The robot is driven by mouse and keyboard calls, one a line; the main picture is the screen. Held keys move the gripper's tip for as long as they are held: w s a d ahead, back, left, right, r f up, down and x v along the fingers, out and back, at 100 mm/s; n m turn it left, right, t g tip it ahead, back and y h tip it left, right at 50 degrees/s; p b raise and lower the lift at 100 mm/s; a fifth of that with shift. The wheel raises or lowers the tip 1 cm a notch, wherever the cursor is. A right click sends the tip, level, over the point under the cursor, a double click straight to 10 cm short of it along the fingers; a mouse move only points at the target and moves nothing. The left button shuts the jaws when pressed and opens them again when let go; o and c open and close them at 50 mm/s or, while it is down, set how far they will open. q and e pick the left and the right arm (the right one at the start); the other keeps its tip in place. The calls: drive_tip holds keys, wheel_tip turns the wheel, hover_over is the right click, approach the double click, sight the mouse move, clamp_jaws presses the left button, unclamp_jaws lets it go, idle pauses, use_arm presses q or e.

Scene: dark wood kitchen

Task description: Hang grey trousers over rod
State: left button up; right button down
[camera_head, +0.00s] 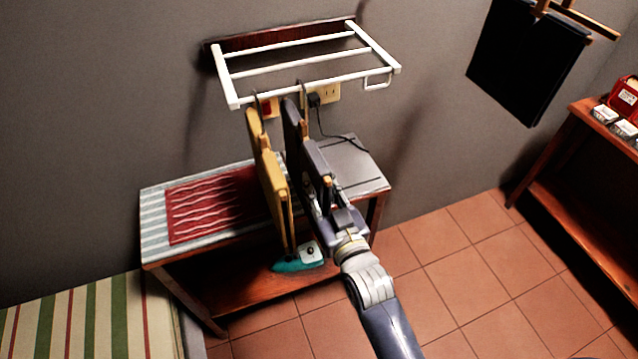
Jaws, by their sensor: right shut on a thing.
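A white wall rack (310,76) with several rods is fixed to the wall at the upper middle. A yellow garment (268,172) hangs on a wooden hanger from its front rod. Just right of it, dark grey trousers (292,122) hang below the same rod on another hanger, whose hook shows near the rod. My right gripper (318,165) reaches up from below and is shut at the grey trousers and their hanger. The gripper hides much of the grey cloth, so the exact hold is unclear. My left gripper is not in view.
A wooden bench (262,290) with a striped red cloth (215,203) stands under the rack. A teal iron (302,258) shows low by the bench. A black cloth (525,55) hangs at the upper right. Tiled floor (470,260) is clear at the right.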

drive_tip(key=shift+r, duration=0.15)
drive_tip(key=c, duration=1.2)
unclamp_jaws()
drive_tip(key=shift+c, duration=0.2)
